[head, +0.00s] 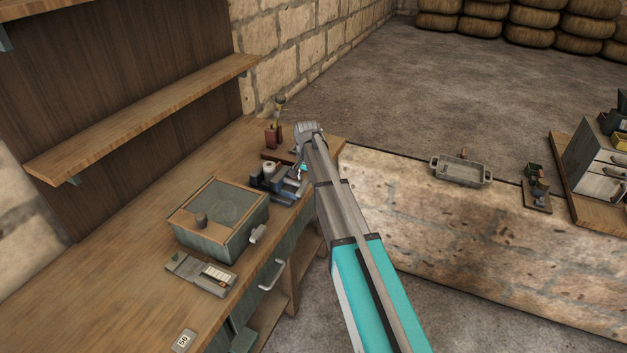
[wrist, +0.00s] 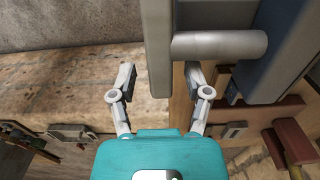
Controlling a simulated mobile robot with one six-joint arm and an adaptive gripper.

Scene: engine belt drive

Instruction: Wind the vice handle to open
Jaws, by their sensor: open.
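The blue-grey vice (head: 268,182) stands near the far end of the wooden workbench, with a pale cylindrical piece (head: 268,167) at it. In the wrist view the vice body (wrist: 292,50) fills the upper right. A light round screw (wrist: 220,44) runs from it to a long grey bar, the vice handle (wrist: 157,40). My gripper (wrist: 160,80) is open, with one finger on each side of the handle's lower end and gaps showing. In the head view my gripper (head: 301,170) is small and partly hidden by my arm, beside the vice.
Dark red blocks (head: 273,135) stand behind the vice. A stone ledge with a metal tray (head: 460,170) lies right. Bare floor lies between.

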